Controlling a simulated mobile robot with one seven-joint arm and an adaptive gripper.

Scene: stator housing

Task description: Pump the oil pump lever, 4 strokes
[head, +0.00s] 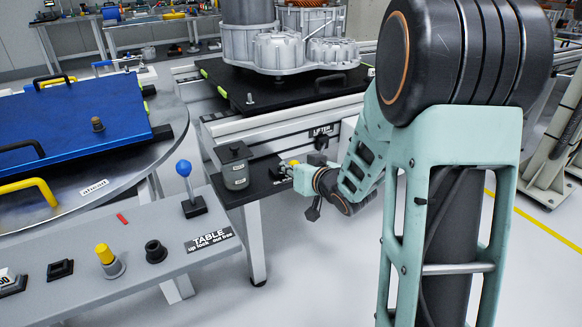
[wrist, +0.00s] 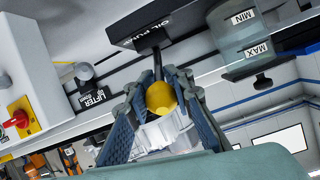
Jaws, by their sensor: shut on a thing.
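The oil pump lever is a dark rod with a yellow ball knob (wrist: 162,98). My gripper (wrist: 158,95) is shut on this knob, with a finger on either side of it. The rod runs up in the wrist view to the black block labelled OIL PUMP (wrist: 150,28). In the head view my gripper (head: 290,170) is small, at the far end of my mint-green arm. A bit of the yellow knob (head: 294,162) shows there, beside the grey reservoir (head: 235,168); most of the lever is hidden.
The reservoir carries MIN and MAX labels in the wrist view (wrist: 240,40). The LIFTER post (head: 321,142) stands close by. A grey TABLE control panel (head: 140,235) with a blue-knobbed lever (head: 185,175) is at the front left. Open floor (head: 320,270) lies below my gripper.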

